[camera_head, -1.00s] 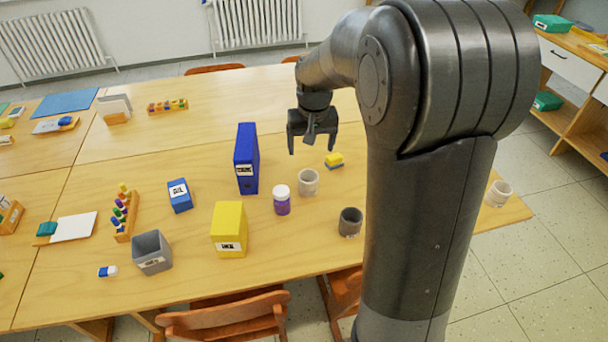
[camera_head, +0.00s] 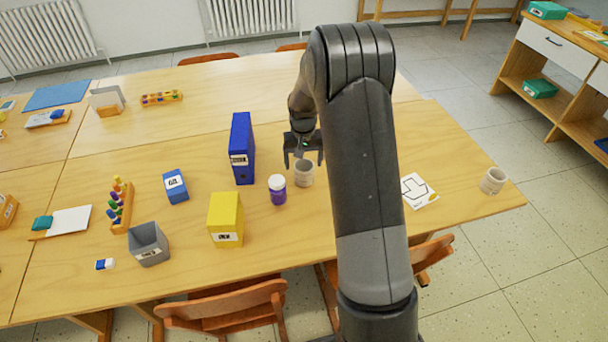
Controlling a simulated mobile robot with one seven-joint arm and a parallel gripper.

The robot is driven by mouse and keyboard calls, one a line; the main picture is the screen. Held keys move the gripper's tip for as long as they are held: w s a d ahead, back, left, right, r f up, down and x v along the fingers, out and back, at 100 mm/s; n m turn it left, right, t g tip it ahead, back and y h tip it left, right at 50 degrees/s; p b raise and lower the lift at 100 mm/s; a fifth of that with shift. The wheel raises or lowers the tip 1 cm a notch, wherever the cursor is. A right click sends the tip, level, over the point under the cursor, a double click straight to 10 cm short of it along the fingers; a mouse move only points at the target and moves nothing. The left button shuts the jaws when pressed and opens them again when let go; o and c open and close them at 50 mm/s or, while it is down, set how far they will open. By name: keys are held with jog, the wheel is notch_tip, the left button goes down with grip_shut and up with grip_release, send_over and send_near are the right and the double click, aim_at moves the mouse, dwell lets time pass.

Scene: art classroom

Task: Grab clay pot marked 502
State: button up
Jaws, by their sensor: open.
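A pale clay pot (camera_head: 304,176) stands upright on the table, right of the purple jar. My gripper (camera_head: 303,160) is open with its fingers pointing down, at or just above this pot's rim in the picture. I cannot tell whether the fingers touch it. A second pale pot (camera_head: 493,181) stands near the table's right end. The number 502 is not readable on either pot. A dark grey pot seen earlier is hidden behind my arm now.
A purple jar with white lid (camera_head: 277,190) stands close left of the near pot. A tall blue binder (camera_head: 242,149) and a yellow box (camera_head: 226,219) stand further left. A drawing sheet (camera_head: 417,191) lies right of my arm. Chairs (camera_head: 228,309) line the front edge.

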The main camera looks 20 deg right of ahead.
aim_at(304, 170)
jog(key=shift+w+d+f, duration=0.1)
jog(key=shift+w+f, duration=0.05)
jog(key=shift+f, duration=0.8)
jog(key=shift+w+d+f, duration=0.1)
jog(key=shift+w+f, duration=0.05)
jog(key=shift+f, duration=0.75)
jog(key=shift+w+d+f, duration=0.1)
jog(key=shift+w+f, duration=0.05)
jog(key=shift+f, duration=0.8)
jog(key=shift+c, duration=0.5)
jog(key=c, duration=1)
jog(key=shift+r, duration=0.1)
